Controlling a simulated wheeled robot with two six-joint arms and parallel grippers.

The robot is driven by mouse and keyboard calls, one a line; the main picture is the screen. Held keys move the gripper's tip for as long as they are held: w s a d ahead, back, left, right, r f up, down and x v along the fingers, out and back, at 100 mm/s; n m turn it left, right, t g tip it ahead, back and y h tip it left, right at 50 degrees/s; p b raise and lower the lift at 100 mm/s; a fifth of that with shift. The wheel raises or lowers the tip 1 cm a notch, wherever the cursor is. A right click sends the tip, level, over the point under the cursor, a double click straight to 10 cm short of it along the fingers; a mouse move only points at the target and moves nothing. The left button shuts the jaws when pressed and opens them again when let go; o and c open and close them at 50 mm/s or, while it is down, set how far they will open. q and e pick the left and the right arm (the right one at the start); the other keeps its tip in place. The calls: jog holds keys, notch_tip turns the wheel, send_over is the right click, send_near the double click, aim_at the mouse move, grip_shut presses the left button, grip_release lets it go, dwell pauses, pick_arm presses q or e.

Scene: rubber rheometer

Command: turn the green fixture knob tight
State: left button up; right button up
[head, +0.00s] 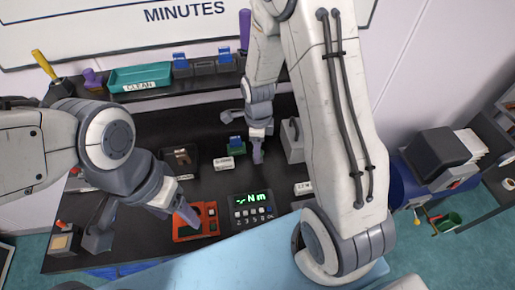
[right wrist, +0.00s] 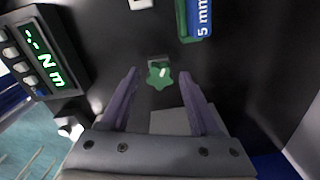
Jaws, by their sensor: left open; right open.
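The green fixture knob (right wrist: 159,75) is star-shaped with a pale mark on top, and shows in the right wrist view by a small grey block. My right gripper (right wrist: 159,73) is open, its two purple fingers pointing toward the knob from either side. They look apart from it; I cannot tell how far above it they are. In the head view my right gripper (head: 257,156) hides the knob. My left gripper (head: 190,217) is over the red-orange device (head: 209,228); its finger gap is hard to see there. The torque display (head: 254,204) reads dashes and "Nm".
A green and blue block (head: 236,145) labelled "5 mm" in the wrist view stands close to my right gripper. A grey block (head: 292,140) is to its right. A teal tray (head: 140,77) marked "CLEAN" sits on the back shelf. Bare black table lies between the items.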

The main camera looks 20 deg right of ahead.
jog(key=n, duration=0.4)
jog(key=shift+n, duration=0.3)
jog(key=n, duration=0.3)
jog(key=shift+p, duration=0.35)
jog(key=n, duration=0.7)
jog(key=shift+n, duration=0.3)
grip_shut()
jog(key=m, duration=0.4)
jog(key=shift+p, duration=0.4)
jog(key=shift+m, duration=0.4)
